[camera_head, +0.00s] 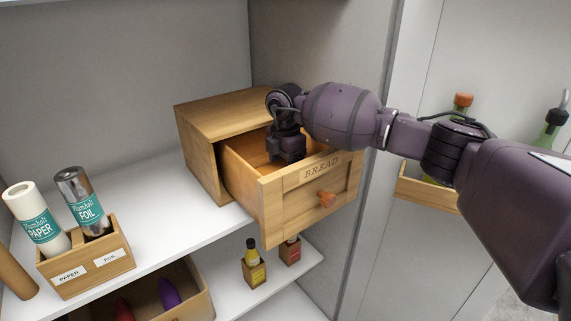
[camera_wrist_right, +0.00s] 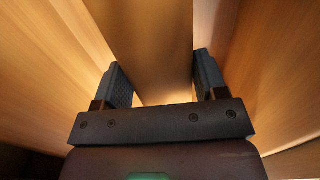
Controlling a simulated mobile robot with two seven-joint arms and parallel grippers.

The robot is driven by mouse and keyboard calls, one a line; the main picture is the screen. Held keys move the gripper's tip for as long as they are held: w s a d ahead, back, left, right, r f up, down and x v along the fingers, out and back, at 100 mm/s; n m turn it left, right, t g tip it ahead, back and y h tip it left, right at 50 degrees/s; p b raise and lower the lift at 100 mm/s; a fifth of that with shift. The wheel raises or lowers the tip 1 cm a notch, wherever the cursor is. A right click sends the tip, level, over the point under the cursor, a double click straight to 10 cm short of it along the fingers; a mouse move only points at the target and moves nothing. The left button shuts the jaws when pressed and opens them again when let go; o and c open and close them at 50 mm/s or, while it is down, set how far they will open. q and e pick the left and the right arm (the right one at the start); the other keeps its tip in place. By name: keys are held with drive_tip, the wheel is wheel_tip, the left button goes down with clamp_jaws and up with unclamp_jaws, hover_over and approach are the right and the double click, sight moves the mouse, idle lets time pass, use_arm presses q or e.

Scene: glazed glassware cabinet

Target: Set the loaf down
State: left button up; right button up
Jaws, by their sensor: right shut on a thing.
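The wooden bread drawer (camera_head: 272,208), labelled BREAD, is pulled out of its wooden box (camera_head: 228,113) on the white shelf. My right gripper (camera_head: 288,158) reaches down into the open drawer. In the right wrist view my right gripper (camera_wrist_right: 159,68) has its two fingers apart, closed on a smooth brown thing, the loaf (camera_wrist_right: 150,45), between them. Wooden drawer walls show on both sides of it. In the head view the loaf is hidden behind the hand and the drawer front. I cannot tell whether it touches the drawer floor. My left gripper is out of view.
A wooden holder (camera_head: 90,272) with paper and foil rolls stands at the left. The shelf (camera_head: 165,200) between it and the bread box is clear. Small bottles (camera_head: 254,264) stand on the lower shelf. A door rack (camera_head: 428,187) with bottles is at the right.

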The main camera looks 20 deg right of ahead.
drive_tip(key=o, duration=1.2)
drive_tip(key=shift+o, duration=0.2)
wheel_tip(320, 180, up, 12)
drive_tip(key=p, duration=0.1)
